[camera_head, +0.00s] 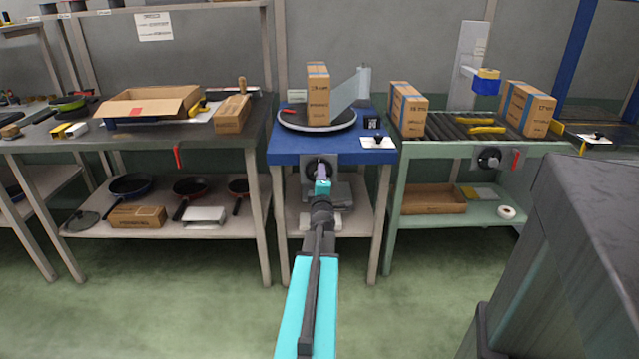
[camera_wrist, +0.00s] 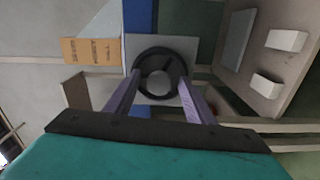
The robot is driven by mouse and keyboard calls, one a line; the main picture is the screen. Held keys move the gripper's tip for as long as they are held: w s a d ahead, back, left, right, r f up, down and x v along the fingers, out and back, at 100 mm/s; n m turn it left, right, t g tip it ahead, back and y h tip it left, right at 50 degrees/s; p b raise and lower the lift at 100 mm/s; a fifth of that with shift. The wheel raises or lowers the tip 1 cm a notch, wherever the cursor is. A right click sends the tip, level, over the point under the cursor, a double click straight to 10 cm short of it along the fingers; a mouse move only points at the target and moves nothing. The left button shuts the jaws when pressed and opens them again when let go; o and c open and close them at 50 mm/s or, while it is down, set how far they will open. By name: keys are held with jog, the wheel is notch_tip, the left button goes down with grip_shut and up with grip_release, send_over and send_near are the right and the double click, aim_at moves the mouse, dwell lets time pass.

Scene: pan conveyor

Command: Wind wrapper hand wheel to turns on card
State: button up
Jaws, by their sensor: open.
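The wrapper is a blue table (camera_head: 283,157) with a turntable (camera_head: 290,120) carrying an upright cardboard box (camera_head: 318,98). Clear film (camera_head: 348,93) runs from the box to a post at right. The black hand wheel (camera_head: 311,168) is on the table's front face; in the wrist view it is a dark spoked ring (camera_wrist: 160,51) on a grey plate. My gripper (camera_head: 322,184) is in front of it. Its two fingers (camera_wrist: 160,84) are open, spread towards either side of the wheel; contact cannot be told. A white card (camera_head: 377,142) lies on the table's right front, its writing unreadable.
A small black display (camera_head: 373,123) sits near the card. A roller conveyor (camera_head: 455,127) with boxes stands at right, having its own front wheel (camera_head: 489,158). A packing bench (camera_head: 60,139) with pans below is at left. A dark block (camera_head: 590,220) fills the near right. Open green floor lies left.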

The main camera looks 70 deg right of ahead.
jog(key=shift+a, duration=0.1)
jog(key=p+v, duration=0.2)
jog(key=v, duration=0.6)
jog(key=shift+a, duration=0.15)
dwell(0.4)
jog(key=a+p, duration=0.1)
jog(key=p, duration=0.3)
jog(key=shift+s+r, duration=0.1)
jog(key=shift+s, duration=0.05)
jog(key=p+v, duration=0.1)
jog(key=p, duration=0.4)
jog(key=shift+s+a+r+p, duration=0.1)
jog(key=shift+s+a+p, duration=0.1)
jog(key=shift+p, duration=0.1)
jog(key=shift+p+v, duration=1.4)
jog(key=shift+p, duration=0.25)
jog(key=shift+f, duration=0.2)
